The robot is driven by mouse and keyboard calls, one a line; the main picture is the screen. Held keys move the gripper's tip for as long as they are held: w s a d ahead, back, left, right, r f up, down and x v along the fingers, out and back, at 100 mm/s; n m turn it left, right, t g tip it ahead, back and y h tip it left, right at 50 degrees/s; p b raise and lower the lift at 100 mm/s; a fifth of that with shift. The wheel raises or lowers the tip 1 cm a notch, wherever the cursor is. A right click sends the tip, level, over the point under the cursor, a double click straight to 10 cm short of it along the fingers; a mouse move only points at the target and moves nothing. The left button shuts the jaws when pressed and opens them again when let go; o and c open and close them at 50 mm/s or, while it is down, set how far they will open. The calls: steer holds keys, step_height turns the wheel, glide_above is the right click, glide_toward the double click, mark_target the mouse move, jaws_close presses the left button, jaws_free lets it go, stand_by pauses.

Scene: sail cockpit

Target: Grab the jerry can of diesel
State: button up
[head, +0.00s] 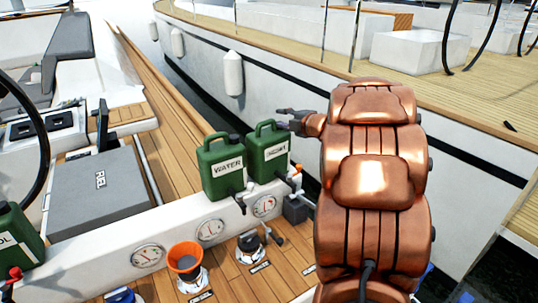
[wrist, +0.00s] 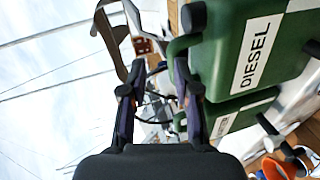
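Two green jerry cans stand side by side on the white ledge in the head view. The left one reads WATER (head: 223,174). The right one is the diesel can (head: 268,157); its label is hard to read there, but DIESEL is clear on the can (wrist: 230,65) in the wrist view. My gripper (head: 290,117) is at the right of the diesel can's top, near its handle. In the wrist view my gripper (wrist: 158,68) is open, with nothing seen held between its fingers. The diesel can is beside the right finger, and its handle shows near that fingertip. Contact cannot be told.
Another green can (head: 17,238) with a cut-off label stands at far left. An orange funnel (head: 186,258) and deck fillers are below the ledge, whose face has gauges (head: 210,229). A neighbouring white hull with a fender (head: 233,74) lies behind. A grey box (head: 100,190) is left.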

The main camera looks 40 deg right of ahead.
mark_target(269, 123)
steer(key=n+y, duration=0.1)
steer(key=a+f+n+y, duration=0.1)
steer(key=y, duration=0.1)
steer(key=shift+s+a+f+n+p, duration=0.1)
steer(key=shift+a+f+n+p, duration=0.1)
steer(key=shift+n+p, duration=0.2)
steer(key=shift+f+p+x, duration=0.1)
steer(key=shift+p+x, duration=0.55)
steer(key=shift+x, duration=0.9)
steer(key=shift+f+p+x, duration=0.15)
steer(key=shift+p+x, duration=0.45)
steer(key=shift+x, duration=1)
steer(key=shift+d, duration=0.15)
jaws_close()
